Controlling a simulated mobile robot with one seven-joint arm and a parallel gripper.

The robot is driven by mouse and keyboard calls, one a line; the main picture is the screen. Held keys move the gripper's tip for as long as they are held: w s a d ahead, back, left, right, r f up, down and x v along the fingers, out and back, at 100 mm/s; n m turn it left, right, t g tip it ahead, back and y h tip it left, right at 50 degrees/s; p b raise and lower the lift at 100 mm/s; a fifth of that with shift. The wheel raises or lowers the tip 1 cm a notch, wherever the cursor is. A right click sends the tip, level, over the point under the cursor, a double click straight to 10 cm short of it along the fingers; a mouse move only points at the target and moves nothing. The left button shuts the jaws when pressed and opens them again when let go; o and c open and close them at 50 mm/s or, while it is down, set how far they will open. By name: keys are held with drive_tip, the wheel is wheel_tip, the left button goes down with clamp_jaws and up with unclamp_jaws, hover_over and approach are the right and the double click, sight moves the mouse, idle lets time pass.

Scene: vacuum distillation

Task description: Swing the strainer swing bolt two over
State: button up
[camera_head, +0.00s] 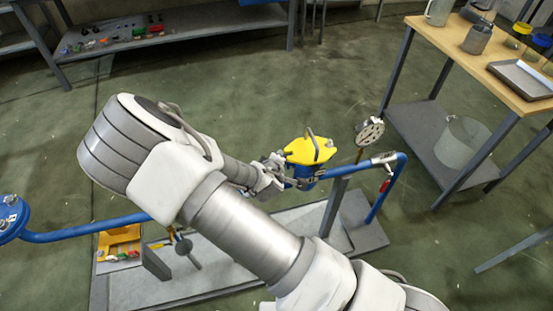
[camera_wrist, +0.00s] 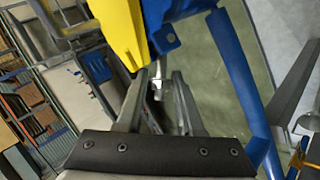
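The strainer has a yellow lid (camera_head: 311,150) with a dark bar handle, on a blue body (camera_head: 306,171) in a blue pipe line. In the wrist view the yellow lid (camera_wrist: 118,32) and blue body (camera_wrist: 172,22) fill the top. A small bright metal piece (camera_wrist: 157,88), perhaps the swing bolt's end, shows between my fingertips. My gripper (camera_wrist: 160,76) is beside the strainer, just below the lid edge, with its fingers apart on either side of that piece. In the head view my gripper (camera_head: 283,171) is at the strainer's left side, and the bolts cannot be told apart.
A pressure gauge (camera_head: 369,131) stands right of the strainer, above the blue pipe (camera_head: 388,161). A red-handled valve (camera_head: 385,185) hangs there. An orange tray (camera_head: 119,241) lies on the grey base plate (camera_head: 180,290). A wooden-topped bench (camera_head: 497,82) stands at the right.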

drive_tip(key=shift+d, duration=0.1)
drive_tip(key=p+v, duration=0.8)
drive_tip(key=v, duration=0.9)
drive_tip(key=shift+r, duration=0.15)
drive_tip(key=shift+s, duration=0.15)
